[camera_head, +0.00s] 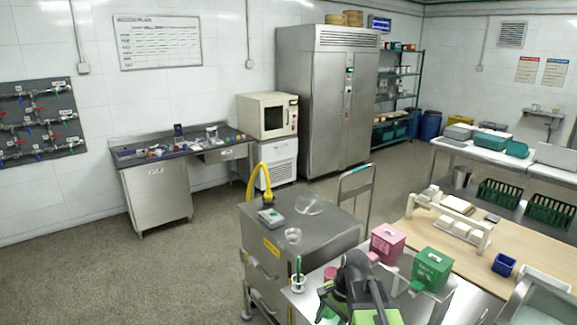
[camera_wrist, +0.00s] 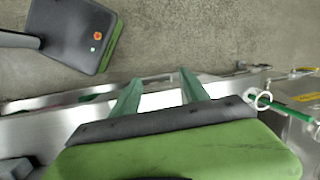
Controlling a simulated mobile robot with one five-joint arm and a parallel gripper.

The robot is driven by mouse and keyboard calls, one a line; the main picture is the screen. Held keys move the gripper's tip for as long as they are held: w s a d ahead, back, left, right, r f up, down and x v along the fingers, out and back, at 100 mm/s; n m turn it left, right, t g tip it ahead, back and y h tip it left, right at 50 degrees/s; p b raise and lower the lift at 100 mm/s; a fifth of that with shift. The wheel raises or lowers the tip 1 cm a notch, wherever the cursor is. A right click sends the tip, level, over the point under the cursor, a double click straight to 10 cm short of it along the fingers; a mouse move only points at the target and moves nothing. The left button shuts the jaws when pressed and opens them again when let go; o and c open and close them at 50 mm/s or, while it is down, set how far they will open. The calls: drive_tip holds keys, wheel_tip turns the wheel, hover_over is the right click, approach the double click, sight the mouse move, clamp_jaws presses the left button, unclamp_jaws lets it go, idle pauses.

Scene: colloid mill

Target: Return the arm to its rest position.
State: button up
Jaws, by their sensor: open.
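My arm (camera_head: 355,285), black with green parts, shows at the bottom centre of the head view, over the steel table (camera_head: 445,300). It is folded close, and I cannot make out its fingertips there. In the wrist view my gripper (camera_wrist: 161,92) has two green fingers spread apart, with nothing between them. The fingers lie over a steel table edge (camera_wrist: 40,105) in that view. Whether they touch it, I cannot tell.
A pink box (camera_head: 387,243) and a green box (camera_head: 432,270) stand close beside my arm. The floor (camera_head: 90,270) at left is clear.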

drive_tip(key=s+d+n+h, duration=0.2)
drive_tip(key=d+n, duration=0.3)
drive_tip(key=n, duration=0.4)
drive_tip(key=shift+s+f+n+h, duration=0.4)
drive_tip(key=shift+s, duration=0.5)
